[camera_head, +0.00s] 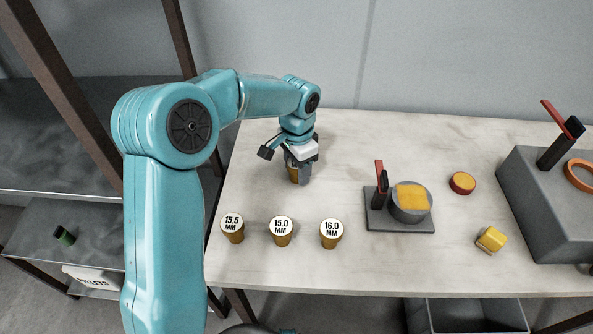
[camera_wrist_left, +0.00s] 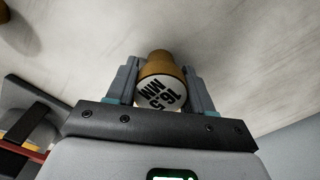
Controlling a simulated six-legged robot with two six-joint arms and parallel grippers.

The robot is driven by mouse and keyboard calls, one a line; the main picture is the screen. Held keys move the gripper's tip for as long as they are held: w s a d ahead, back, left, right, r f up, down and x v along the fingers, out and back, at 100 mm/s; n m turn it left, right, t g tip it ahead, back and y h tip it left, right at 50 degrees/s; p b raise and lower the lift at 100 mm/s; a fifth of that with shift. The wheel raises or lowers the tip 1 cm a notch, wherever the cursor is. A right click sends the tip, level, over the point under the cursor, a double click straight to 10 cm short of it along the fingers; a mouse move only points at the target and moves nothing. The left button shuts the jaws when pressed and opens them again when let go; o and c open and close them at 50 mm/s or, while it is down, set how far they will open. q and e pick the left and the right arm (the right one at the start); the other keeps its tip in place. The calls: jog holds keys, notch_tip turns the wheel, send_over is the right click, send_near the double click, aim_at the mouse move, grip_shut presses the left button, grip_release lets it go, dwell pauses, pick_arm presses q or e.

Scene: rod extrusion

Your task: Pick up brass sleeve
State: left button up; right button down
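A brass sleeve (camera_head: 293,174) with a white top is at my left gripper (camera_head: 297,172), over the back left of the table. In the left wrist view this sleeve (camera_wrist_left: 161,83) reads 16.5 MM and sits between the two fingers, which lie against both its sides. I cannot tell whether its base touches the table. Three more brass sleeves stand upright in a front row: 15.5 MM (camera_head: 232,229), 15.0 MM (camera_head: 281,231) and 16.0 MM (camera_head: 331,233). My right gripper is in neither view.
A grey fixture (camera_head: 410,204) with a yellow top and red-handled clamp stands mid-table. A red-and-yellow disc (camera_head: 462,183) and a yellow piece (camera_head: 491,239) lie right of it. A large grey block (camera_head: 545,205) stands at the right. A grey bin (camera_head: 470,317) is below the front edge.

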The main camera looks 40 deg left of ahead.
pick_arm(q)
jog(key=c, duration=0.7)
jog(key=shift+o, duration=0.2)
